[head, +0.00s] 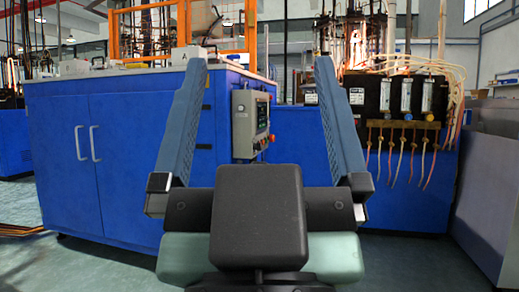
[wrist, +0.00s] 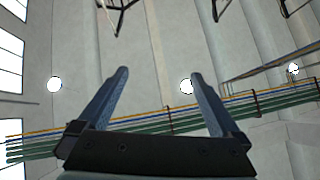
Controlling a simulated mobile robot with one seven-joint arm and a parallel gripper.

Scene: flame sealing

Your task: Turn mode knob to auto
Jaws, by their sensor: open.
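A grey control panel (head: 250,124) is fixed to the right end of the blue machine, between my fingers in the head view. In the wrist view my gripper (wrist: 157,73) is open against the ceiling, with nothing between the fingers. It appears apart from the panel.
The blue machine cabinet (head: 110,150) with double doors stands at left. An orange frame (head: 150,40) rises above it. At right, another blue cabinet (head: 405,185) carries flow meters and hanging hoses. A grey cabinet (head: 490,190) stands at far right. Green floor (head: 90,268) shows at lower left.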

